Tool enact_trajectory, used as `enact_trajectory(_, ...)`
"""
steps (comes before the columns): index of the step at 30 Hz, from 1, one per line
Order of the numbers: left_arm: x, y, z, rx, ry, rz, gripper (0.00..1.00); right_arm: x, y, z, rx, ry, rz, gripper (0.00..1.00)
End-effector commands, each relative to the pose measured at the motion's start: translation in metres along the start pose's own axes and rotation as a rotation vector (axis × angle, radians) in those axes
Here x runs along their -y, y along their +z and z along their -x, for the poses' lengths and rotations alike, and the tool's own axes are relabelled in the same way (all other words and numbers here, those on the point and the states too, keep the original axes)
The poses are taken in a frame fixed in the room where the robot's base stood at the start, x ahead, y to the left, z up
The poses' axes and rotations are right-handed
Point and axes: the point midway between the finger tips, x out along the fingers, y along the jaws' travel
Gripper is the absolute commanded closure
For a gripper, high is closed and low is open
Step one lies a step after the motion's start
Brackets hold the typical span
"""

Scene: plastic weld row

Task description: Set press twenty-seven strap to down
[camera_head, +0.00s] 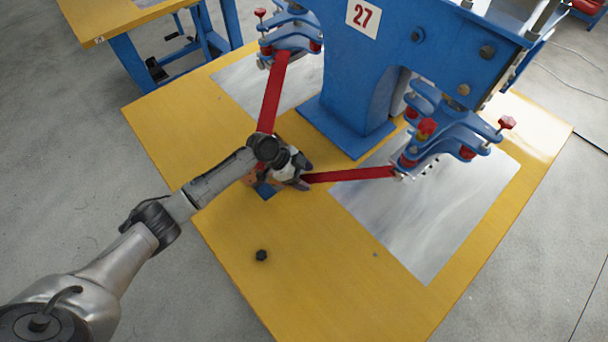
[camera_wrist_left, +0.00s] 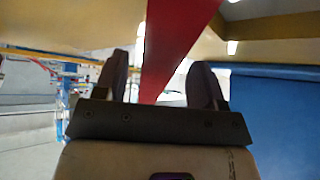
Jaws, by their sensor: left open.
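The blue press (camera_head: 345,75) bears a "27" sign (camera_head: 362,15) and stands on a yellow table (camera_head: 300,280). Its red strap (camera_head: 350,174) shows as two lengths, one from each side of the press, converging near my left gripper (camera_head: 306,175). Where they meet is hidden behind my gripper and wrist. My left gripper is open, pointing right at the near end of the right length. In the left wrist view, the red strap (camera_wrist_left: 175,35) passes between the two spread fingers or just beyond them; I cannot tell whether it touches them. My right gripper is not in view.
Grey metal plates (camera_head: 440,215) lie on the table on both sides of the press. Blue clamp assemblies with red knobs (camera_head: 506,122) overhang them. Another yellow table (camera_head: 105,15) stands upper left. The table's front is mostly clear.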

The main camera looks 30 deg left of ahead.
Motion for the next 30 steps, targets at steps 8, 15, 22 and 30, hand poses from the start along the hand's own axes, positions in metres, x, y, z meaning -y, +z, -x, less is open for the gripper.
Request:
enact_trajectory(8, 0.001, -0.001, 0.022, 0.000, -0.003, -0.001, 0.36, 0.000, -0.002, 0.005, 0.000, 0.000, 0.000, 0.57)
enact_trajectory(15, 0.001, 0.000, 0.070, 0.002, -0.003, -0.001, 0.36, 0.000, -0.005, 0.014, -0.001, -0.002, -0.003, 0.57)
enact_trajectory(22, 0.000, 0.000, 0.109, 0.002, -0.001, 0.000, 0.36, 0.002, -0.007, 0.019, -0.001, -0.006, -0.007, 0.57)
enact_trajectory(30, 0.000, 0.000, 0.134, 0.001, 0.000, 0.000, 0.36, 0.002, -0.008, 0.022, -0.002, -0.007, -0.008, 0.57)
